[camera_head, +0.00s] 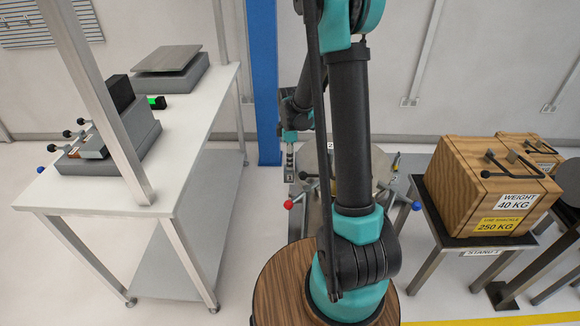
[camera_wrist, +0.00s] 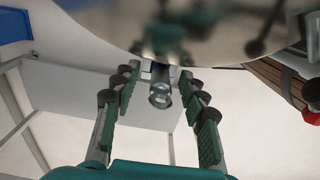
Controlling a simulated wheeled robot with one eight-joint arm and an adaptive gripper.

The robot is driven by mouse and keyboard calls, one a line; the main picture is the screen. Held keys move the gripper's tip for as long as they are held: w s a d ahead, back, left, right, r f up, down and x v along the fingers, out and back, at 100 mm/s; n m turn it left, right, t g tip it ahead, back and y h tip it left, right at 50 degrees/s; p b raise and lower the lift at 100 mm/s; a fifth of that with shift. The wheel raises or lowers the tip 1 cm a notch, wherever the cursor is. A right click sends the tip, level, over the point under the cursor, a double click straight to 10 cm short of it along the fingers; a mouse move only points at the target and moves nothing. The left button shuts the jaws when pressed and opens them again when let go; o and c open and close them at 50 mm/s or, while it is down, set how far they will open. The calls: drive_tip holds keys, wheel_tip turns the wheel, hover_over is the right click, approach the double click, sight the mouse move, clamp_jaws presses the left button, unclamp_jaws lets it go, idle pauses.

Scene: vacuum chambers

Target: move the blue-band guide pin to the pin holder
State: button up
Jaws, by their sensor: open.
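My gripper (camera_wrist: 158,78) is open in the wrist view, its green-padded fingers apart. A short, shiny metal cylinder (camera_wrist: 160,97) with a ring-like end shows between the fingers, with a gap on both sides. It may be the guide pin, but I cannot make out a blue band on it. In the head view my gripper (camera_head: 290,143) is low beside the round grey plate (camera_head: 313,165), left of my upper arm. Details there are small and partly hidden. I cannot identify the pin holder with certainty.
A white table (camera_head: 190,118) at left bears a grey block with black-knobbed rods (camera_head: 85,150) and a flat plate on a block (camera_head: 168,62). A blue post (camera_head: 264,80) stands behind my gripper. Wooden weight boxes (camera_head: 490,185) stand at right. A red knob (camera_head: 288,205) sticks out near the plate.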

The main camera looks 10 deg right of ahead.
drive_tip(key=shift+f, duration=0.45)
clamp_jaws()
drive_tip(key=shift+r, duration=0.1)
